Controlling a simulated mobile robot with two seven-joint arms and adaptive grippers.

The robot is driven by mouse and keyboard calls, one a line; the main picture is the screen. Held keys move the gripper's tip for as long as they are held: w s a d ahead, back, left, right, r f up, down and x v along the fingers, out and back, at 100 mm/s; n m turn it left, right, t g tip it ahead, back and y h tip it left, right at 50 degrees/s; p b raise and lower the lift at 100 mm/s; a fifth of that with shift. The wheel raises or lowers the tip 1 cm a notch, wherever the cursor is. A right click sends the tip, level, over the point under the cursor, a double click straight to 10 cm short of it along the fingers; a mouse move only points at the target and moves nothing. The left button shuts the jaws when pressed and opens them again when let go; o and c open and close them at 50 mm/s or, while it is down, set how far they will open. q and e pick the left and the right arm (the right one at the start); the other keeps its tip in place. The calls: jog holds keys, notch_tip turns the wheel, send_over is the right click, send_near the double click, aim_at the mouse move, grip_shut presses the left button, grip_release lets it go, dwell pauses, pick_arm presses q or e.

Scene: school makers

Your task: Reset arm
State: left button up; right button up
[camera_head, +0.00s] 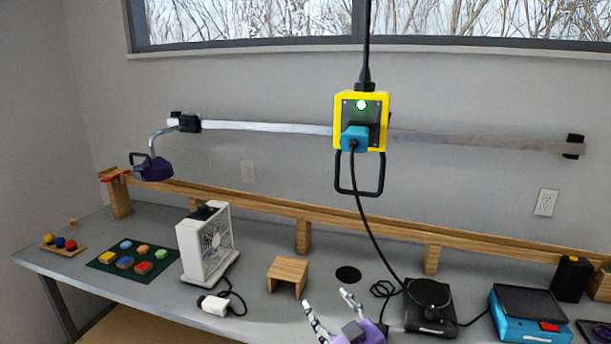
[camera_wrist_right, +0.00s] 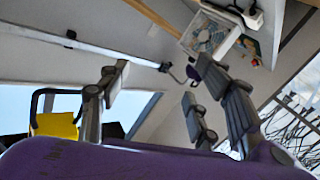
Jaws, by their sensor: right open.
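My right gripper (camera_head: 328,299) is purple with grey fingers. It comes up from the bottom edge of the head view, in front of the workbench (camera_head: 160,225). Its fingers are spread and nothing is between them. The right wrist view also shows the fingers apart (camera_wrist_right: 163,75), with only the room behind them. My left gripper is not in the head view.
A yellow power box (camera_head: 346,108) hangs from above with a black handle; its cable drops to a black device (camera_head: 428,318). A white fan (camera_head: 205,247), wooden stand (camera_head: 289,273), green block mat (camera_head: 106,267) and blue device (camera_head: 524,322) stand on the bench. A purple lamp (camera_head: 154,169) hangs from the wall rail.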

jog(key=s+d+f+m+g+h, duration=0.25)
jog(key=s+d+f, duration=0.25)
jog(key=s+f, duration=0.4)
jog(key=s+d+f+m+g+h, duration=0.1)
jog(key=s+d+f+m+h, duration=0.2)
jog(key=s+f, duration=0.6)
jog(key=s+d+f+m+g, duration=0.1)
jog(key=s+d+f, duration=0.1)
jog(key=s+f, duration=0.4)
jog(key=s+d+f+m+g, duration=0.1)
jog(key=s+d+f+g, duration=0.1)
jog(key=s+f, duration=0.4)
jog(key=s+d, duration=0.1)
jog(key=s, duration=0.3)
jog(key=shift+f, duration=0.15)
